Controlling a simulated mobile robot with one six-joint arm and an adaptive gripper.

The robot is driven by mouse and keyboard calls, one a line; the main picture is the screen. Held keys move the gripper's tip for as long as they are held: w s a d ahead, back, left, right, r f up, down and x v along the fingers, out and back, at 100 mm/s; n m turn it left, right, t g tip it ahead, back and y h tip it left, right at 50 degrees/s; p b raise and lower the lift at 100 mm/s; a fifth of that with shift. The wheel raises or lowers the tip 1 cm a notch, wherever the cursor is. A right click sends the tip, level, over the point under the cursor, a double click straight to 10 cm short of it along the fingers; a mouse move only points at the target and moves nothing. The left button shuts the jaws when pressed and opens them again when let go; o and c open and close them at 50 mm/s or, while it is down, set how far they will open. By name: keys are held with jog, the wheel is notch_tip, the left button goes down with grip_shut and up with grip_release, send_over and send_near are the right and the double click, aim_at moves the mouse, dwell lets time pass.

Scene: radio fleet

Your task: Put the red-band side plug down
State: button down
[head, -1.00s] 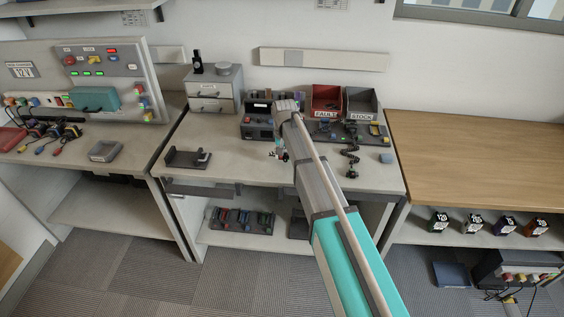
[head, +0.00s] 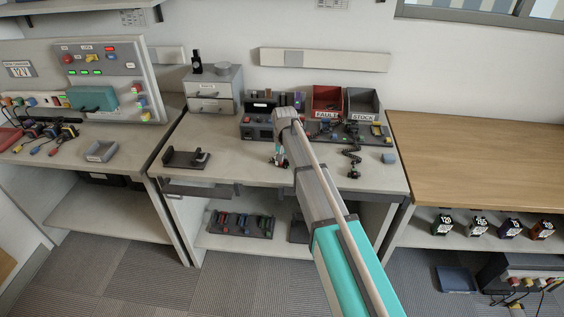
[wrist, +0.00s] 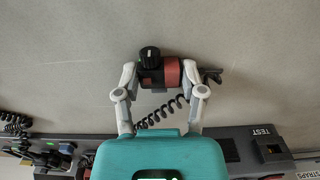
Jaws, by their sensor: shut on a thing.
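The red-band side plug (wrist: 151,78) shows in the wrist view as a dark body with a red band and a round black knob on top. My gripper (wrist: 160,75) has a finger on each side of it and is shut on it. A black coiled cord hangs below it between the fingers. Pale bench surface fills the view behind it. In the head view my gripper (head: 279,160) points down over the bare middle of the workbench (head: 240,170). The plug is too small to make out there, and I cannot tell whether it touches the bench.
A black stand (head: 186,158) lies left of my gripper. A coiled cord (head: 353,160) and a small blue-grey block (head: 388,158) are to the right. Behind are a red FAULT bin (head: 327,97), a STOCK bin (head: 361,100) and a TEST unit (wrist: 265,150). The bench front is mostly clear.

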jog(key=shift+f, duration=0.2)
jog(key=shift+c, duration=0.9)
grip_release()
jog(key=shift+r, duration=0.2)
notch_tip(320, 180, up, 12)
jog(key=p, duration=1.2)
jog(key=shift+d, duration=0.1)
jog(key=s+d, duration=2.2)
jog(key=s, duration=0.4)
